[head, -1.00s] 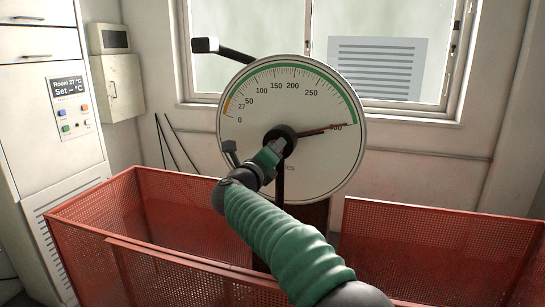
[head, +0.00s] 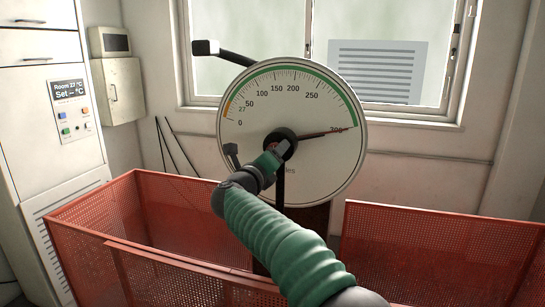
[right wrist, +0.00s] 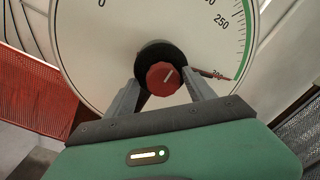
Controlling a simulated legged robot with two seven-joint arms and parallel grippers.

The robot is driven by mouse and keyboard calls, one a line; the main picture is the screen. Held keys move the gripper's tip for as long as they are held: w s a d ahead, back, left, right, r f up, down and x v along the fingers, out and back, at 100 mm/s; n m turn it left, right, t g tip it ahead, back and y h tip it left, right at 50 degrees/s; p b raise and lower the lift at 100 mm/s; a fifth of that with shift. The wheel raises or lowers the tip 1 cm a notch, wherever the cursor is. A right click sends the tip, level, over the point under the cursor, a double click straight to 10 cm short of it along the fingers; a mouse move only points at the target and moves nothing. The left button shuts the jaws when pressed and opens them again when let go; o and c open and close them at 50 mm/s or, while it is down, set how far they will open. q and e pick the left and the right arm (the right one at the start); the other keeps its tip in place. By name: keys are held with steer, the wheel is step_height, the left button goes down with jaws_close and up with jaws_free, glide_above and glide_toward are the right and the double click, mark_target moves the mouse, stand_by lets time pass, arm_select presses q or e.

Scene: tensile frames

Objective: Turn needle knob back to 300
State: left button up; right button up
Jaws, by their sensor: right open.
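The round white dial (head: 255,105) stands upright, with a scale from 0 to 300 and a green band along its rim. Its dark red needle (head: 318,133) points right, its tip at the 300 mark and partly over that label. My right gripper (head: 276,151) is at the hub. In the right wrist view its fingers (right wrist: 164,84) are spread, one on each side of the knob; I cannot tell whether they touch it. My left gripper is not in view.
Red mesh bins (head: 95,225) stand below the dial at left, and another red mesh panel (head: 430,250) at right. A black lever (head: 207,47) juts out at the dial's upper left. A cabinet with a temperature panel (head: 70,108) is at far left.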

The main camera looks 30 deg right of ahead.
steer(key=shift+r, duration=0.1)
steer(key=v, duration=1.7)
steer(key=shift+w, duration=0.15)
